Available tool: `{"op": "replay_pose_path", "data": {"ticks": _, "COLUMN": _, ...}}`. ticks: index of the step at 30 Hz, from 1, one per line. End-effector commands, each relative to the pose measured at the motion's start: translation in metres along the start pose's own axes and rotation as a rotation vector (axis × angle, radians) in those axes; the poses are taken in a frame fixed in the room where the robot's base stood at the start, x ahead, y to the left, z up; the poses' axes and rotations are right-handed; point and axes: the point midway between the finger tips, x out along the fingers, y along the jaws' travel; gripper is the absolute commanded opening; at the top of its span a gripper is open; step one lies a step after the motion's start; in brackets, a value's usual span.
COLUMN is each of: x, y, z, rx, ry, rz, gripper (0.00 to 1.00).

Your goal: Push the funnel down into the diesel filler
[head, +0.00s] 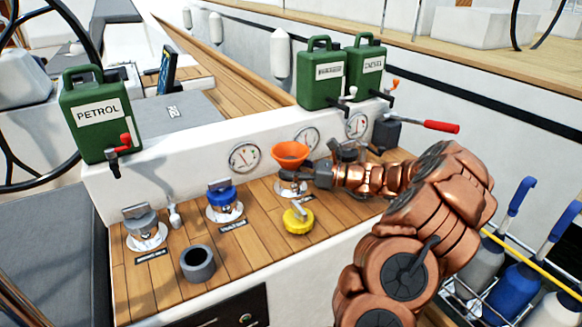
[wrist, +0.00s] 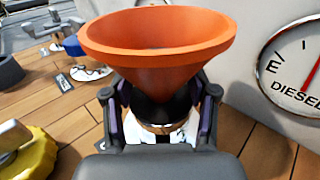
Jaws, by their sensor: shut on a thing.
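The orange funnel (head: 290,154) stands upright over a filler plate (head: 291,187) on the wooden deck, in front of the gauges. In the wrist view the funnel (wrist: 157,45) fills the upper middle, its wide mouth upward. My gripper (head: 310,176) comes from the right, low beside the funnel. In the wrist view my gripper (wrist: 155,108) has a finger on each side of the funnel's dark lower part and is shut on it. The filler opening and the spout's tip are hidden, so I cannot tell how deep the spout sits. A gauge marked DIESEL (wrist: 295,65) is close behind on the right.
A yellow cap (head: 298,220) lies in front of the funnel. A blue-capped filler (head: 224,200) and a grey-capped filler (head: 145,227) stand to the left, with a grey cup (head: 198,263) in front. Green cans (head: 321,74) stand on the ledge behind.

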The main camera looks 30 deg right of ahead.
Motion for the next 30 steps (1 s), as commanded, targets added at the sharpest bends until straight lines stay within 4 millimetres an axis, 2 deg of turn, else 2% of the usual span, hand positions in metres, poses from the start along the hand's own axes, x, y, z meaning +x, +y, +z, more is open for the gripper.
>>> {"op": "replay_pose_path", "data": {"ticks": 13, "x": 0.0001, "y": 0.0001, "z": -0.0033, "rx": 0.000, "ry": 0.000, "rz": 0.000, "gripper": 0.00}}
{"op": "replay_pose_path", "data": {"ticks": 14, "x": 0.0001, "y": 0.0001, "z": -0.0032, "rx": 0.000, "ry": 0.000, "rz": 0.000, "gripper": 0.53}}
{"op": "replay_pose_path", "data": {"ticks": 15, "x": 0.0001, "y": 0.0001, "z": -0.0032, "rx": 0.000, "ry": 0.000, "rz": 0.000, "gripper": 0.57}}
{"op": "replay_pose_path", "data": {"ticks": 17, "x": 0.0001, "y": 0.0002, "z": -0.0033, "rx": 0.000, "ry": 0.000, "rz": 0.000, "gripper": 0.63}}
{"op": "replay_pose_path", "data": {"ticks": 26, "x": -0.0007, "y": 0.0000, "z": -0.0032, "rx": 0.000, "ry": 0.001, "rz": 0.000, "gripper": 0.63}}
{"op": "replay_pose_path", "data": {"ticks": 30, "x": -0.0076, "y": -0.0004, "z": -0.0024, "rx": 0.001, "ry": 0.001, "rz": -0.001, "gripper": 0.63}}
